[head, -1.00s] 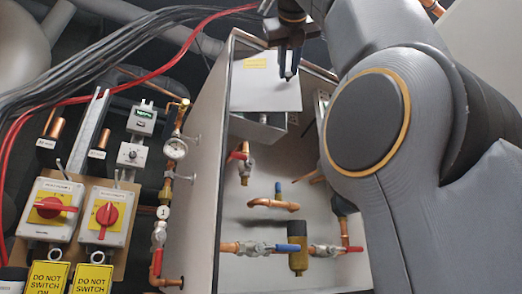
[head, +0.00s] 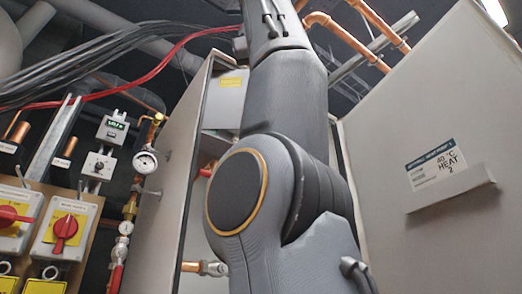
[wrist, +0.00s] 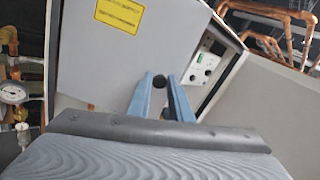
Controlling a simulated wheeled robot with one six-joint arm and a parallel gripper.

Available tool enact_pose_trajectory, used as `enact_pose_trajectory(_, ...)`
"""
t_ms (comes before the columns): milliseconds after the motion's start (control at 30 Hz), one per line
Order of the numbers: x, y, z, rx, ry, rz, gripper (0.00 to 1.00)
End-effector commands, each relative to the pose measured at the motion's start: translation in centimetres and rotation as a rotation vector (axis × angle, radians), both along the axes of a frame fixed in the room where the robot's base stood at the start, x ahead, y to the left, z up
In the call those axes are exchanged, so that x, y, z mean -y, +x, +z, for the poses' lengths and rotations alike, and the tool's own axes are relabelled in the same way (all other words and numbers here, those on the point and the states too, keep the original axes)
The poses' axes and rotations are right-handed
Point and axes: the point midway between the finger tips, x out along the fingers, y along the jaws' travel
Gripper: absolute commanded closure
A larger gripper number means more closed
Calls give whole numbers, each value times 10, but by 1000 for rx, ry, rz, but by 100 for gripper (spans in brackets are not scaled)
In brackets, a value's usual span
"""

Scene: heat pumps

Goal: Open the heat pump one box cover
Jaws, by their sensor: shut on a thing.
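The box cover (wrist: 90,55) is a light grey panel with a yellow label (wrist: 120,14), large in the wrist view. My gripper (wrist: 158,85) has its blue fingers shut on a small dark round knob (wrist: 159,80) near the cover's right edge. Right of that edge, a control panel (wrist: 205,68) with small dials shows, so the cover stands at least partly open; how far I cannot tell. In the head view, part of the cover (head: 222,100) shows left of my arm, which hides my gripper and the knob.
The heat pump cabinet's left wall (head: 182,165) is close to my arm. A large grey door (head: 425,110) labelled heat pump 1 stands at the right. A gauge (head: 145,162), red switches (head: 65,228) and cables are at the left. Copper pipes (head: 350,35) run overhead.

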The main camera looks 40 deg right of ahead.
Motion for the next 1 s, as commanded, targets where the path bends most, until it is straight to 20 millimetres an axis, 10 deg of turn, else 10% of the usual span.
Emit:
enact_pose_trajectory(167, 0, 2, -4, -12, 7, -3, 62)
enact_pose_trajectory(1000, -18, -18, -2, -6, 4, 5, 62)
